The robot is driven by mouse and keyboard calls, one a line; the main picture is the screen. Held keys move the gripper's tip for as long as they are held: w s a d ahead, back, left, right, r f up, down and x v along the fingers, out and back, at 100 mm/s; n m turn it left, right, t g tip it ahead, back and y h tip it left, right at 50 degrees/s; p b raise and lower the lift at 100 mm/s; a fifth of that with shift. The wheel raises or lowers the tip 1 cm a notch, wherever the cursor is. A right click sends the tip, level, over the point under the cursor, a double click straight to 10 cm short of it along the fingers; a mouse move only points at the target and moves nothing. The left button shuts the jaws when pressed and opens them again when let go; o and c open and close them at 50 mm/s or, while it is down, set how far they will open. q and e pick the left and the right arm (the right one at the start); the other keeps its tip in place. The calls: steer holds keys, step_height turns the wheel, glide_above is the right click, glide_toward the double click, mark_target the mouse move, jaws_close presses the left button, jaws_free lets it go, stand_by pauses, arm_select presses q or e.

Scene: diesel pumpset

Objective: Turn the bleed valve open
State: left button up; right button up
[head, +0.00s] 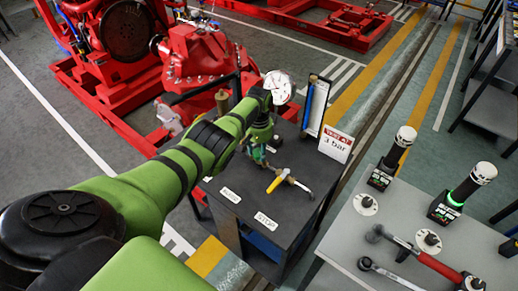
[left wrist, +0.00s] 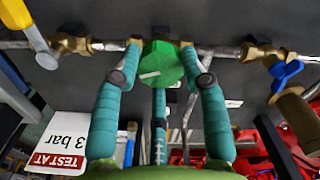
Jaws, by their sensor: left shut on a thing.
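A green valve knob (left wrist: 165,64) with a white pointer mark sits on a pipe with brass fittings, between the fingertips of my left gripper (left wrist: 162,70) in the left wrist view. The gripper's teal fingers are closed on the knob from both sides. The white mark runs at a slight slant. I take this knob to be the bleed valve; no label on it can be read. In the head view my left gripper (head: 257,152) is over the dark bench, and the arm and fingers hide the knob. My right gripper is not in view.
A yellow-handled valve (head: 277,182) stands on the dark bench (head: 245,235), near the gripper. A blue-handled valve (left wrist: 285,74) is on the same pipe. A gauge (head: 279,86) and a "TEST AT 3 bar" sign (head: 335,144) stand close by. A grey table (head: 350,235) holds tools at right.

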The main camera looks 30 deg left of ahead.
mark_target(259, 152)
arm_select(q)
steer(key=shift+w+a+r+n, duration=0.1)
steer(key=shift+w+r+n, duration=0.1)
steer(key=shift+n, duration=0.4)
steer(key=o, duration=1)
steer(key=shift+o, duration=0.8)
steer(key=shift+s+f, duration=0.1)
step_height(259, 152, up, 12)
